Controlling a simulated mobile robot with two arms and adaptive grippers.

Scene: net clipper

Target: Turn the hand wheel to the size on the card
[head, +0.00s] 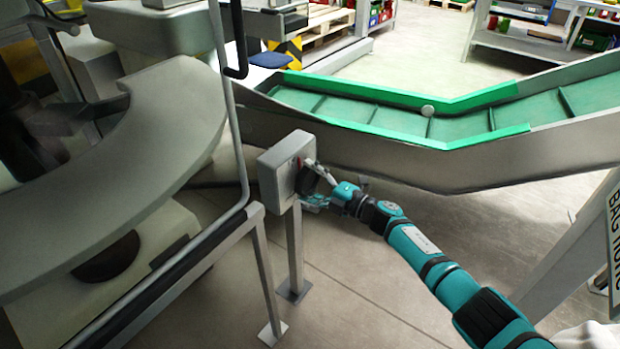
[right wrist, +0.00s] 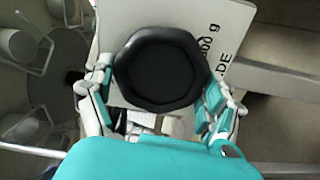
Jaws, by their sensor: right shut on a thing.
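The hand wheel (right wrist: 160,68) is black and round with a faceted rim and a dark recessed middle. It sits on the face of a grey box on a post (head: 283,170). My right gripper (head: 316,182) is at that face, and its fingers stand on both sides of the wheel in the right wrist view (right wrist: 160,82), shut on it. Black print on the box face shows partly beside the wheel, ending in "g" and "DE"; the rest is hidden. My left gripper is out of view.
A green belt conveyor (head: 400,118) with grey sides runs behind and to the right of the box. A large grey machine (head: 150,150) and a metal frame (head: 262,262) stand close on the left. The floor (head: 370,275) below the arm is mostly clear.

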